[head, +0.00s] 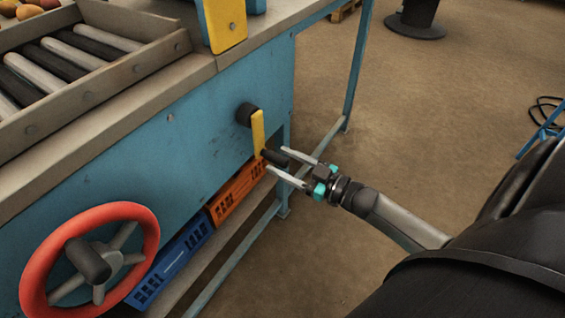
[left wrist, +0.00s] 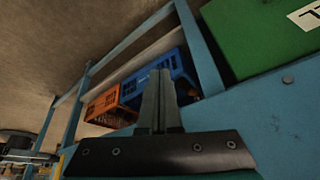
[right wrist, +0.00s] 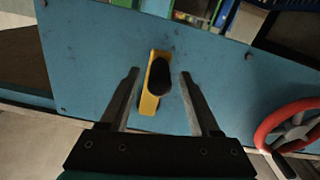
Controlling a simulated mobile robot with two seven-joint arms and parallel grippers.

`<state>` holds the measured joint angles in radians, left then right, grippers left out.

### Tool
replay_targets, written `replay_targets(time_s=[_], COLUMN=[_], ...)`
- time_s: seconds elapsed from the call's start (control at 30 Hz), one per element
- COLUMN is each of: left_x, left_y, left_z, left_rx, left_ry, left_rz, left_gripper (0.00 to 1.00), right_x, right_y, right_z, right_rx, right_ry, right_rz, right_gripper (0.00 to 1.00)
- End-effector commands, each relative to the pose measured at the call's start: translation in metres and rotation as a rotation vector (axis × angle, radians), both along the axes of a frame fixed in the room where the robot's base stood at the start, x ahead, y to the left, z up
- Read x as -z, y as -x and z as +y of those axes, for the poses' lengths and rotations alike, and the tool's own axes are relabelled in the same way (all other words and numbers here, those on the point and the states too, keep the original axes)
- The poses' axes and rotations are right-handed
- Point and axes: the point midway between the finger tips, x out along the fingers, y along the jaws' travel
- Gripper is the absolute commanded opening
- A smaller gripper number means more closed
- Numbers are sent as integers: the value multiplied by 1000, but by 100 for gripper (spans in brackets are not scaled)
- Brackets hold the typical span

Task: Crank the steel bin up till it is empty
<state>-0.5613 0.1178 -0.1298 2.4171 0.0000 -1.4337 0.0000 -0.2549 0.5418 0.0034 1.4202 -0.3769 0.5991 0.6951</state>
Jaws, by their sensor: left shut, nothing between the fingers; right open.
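The yellow crank arm (head: 257,130) is on the blue side panel, with a black hub at its upper end. Its black handle (head: 275,157) sticks out at the lower end. My right gripper (head: 276,158) is open, its fingers on either side of the handle. In the right wrist view the handle (right wrist: 159,77) lies between the open fingers (right wrist: 160,73), with gaps on both sides. My left gripper (left wrist: 158,75) is shut and empty, seen only in the left wrist view. I cannot make out the steel bin in any view.
A red handwheel (head: 138,218) stands out from the panel at left. Orange (head: 240,193) and blue (head: 170,265) crates sit below the panel. A roller bed (head: 70,60) is on top, beside a yellow bracket (head: 225,25). The floor at right is mostly clear.

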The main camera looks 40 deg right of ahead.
Motion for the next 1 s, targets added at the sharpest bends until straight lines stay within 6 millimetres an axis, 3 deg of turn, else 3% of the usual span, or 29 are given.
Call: replay_targets(time_s=[0.43,1.0], left_x=[-5,-5], left_y=[1,1], left_z=[0,0], left_rx=[0,-1], left_ry=[0,1], left_rz=[-5,-6], left_gripper=[0,0], right_x=[-1,0], right_y=[-6,-5], right_z=[2,2], right_rx=[1,0], right_ry=[0,0], right_rz=[-1,0], right_gripper=[63,0])
